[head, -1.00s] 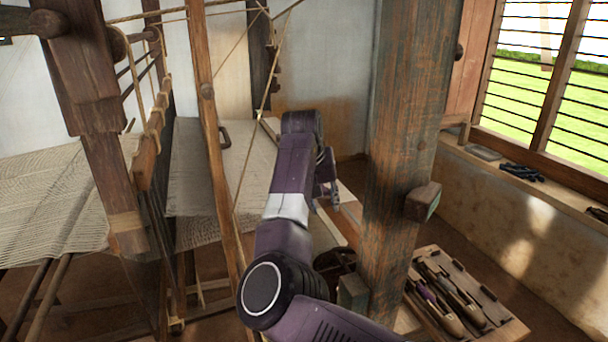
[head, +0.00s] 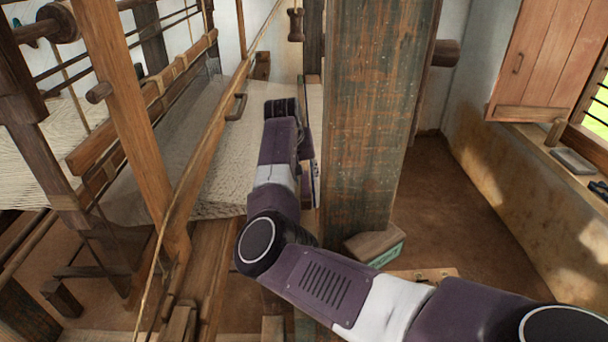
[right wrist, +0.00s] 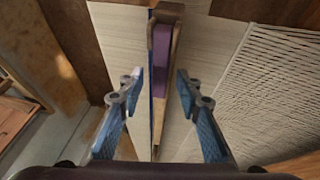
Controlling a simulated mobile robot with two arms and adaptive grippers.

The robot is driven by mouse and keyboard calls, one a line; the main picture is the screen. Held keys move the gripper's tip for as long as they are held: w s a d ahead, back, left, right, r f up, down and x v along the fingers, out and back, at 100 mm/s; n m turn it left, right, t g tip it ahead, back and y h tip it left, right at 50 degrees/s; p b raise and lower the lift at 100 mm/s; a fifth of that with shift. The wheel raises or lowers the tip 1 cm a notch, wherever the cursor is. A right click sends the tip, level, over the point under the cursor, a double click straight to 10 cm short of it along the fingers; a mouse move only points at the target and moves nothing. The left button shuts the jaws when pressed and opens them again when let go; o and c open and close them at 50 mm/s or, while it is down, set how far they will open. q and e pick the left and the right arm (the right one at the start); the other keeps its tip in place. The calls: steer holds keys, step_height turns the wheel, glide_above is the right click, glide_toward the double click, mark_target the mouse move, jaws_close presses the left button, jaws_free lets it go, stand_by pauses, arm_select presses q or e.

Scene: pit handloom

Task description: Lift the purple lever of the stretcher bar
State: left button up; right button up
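In the right wrist view the stretcher bar (right wrist: 177,30) is a narrow wooden bar running away from me, with the purple lever (right wrist: 160,72) along it. A dark blue edge shows on its left. The bar lies over pale woven cloth. My right gripper (right wrist: 158,82) is open, its two blue fingers apart on either side of the bar and lever, with visible gaps. I cannot tell its height above the bar. In the head view my right arm and the wooden post hide the lever and most of that gripper. My left gripper is in neither view.
A thick weathered post (head: 372,110) stands right beside my right arm. The loom's slanted wooden beam (head: 130,120) and taut ropes are at the left, with pale cloth (head: 160,165) beyond. Brown floor (head: 450,215) is open right of the post, before the window wall.

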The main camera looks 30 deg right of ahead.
steer(key=shift+a, duration=0.1)
steer(key=c, duration=0.4)
jaws_close()
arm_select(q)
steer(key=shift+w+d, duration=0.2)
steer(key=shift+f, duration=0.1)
